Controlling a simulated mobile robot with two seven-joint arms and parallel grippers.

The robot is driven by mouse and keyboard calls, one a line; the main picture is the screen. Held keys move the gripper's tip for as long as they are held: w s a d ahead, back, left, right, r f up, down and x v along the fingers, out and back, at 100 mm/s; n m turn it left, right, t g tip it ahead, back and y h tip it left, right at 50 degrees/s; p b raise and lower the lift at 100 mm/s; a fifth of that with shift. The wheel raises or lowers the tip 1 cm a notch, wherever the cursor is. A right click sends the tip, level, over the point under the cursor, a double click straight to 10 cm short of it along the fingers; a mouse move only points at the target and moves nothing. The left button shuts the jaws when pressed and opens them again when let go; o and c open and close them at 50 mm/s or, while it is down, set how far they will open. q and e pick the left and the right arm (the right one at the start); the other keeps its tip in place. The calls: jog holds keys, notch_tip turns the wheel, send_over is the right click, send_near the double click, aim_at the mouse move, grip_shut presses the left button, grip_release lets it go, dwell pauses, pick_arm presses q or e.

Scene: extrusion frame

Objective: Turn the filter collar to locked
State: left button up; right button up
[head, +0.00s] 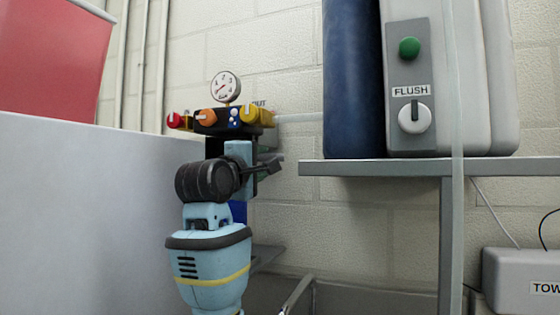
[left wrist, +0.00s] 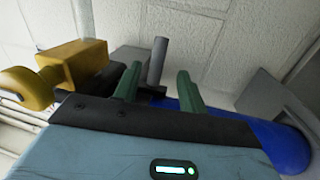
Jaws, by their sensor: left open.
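A dark valve block (head: 207,122) on the wall carries a round gauge (head: 226,86) and red, orange and yellow knobs. Below it a blue bowl (head: 238,212) shows partly behind my arm; the blue body also shows in the left wrist view (left wrist: 285,147). My left gripper (head: 268,163) is just below the block, largely side-on. In the left wrist view its green fingertips (left wrist: 157,86) are apart, with a grey stub (left wrist: 159,58) seen beyond the gap; contact cannot be told. I cannot make out the collar or its marks. My right gripper is not in view.
A grey shelf (head: 400,167) at the right carries a dark blue cylinder (head: 352,80) and a panel marked FLUSH (head: 409,65). A pale wall or panel (head: 85,210) fills the left. The yellow knob (left wrist: 75,62) is close to the left finger in the left wrist view.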

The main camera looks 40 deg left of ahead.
pick_arm(q)
jog(key=shift+x, duration=3.65)
jog(key=shift+r, duration=0.15)
grip_shut()
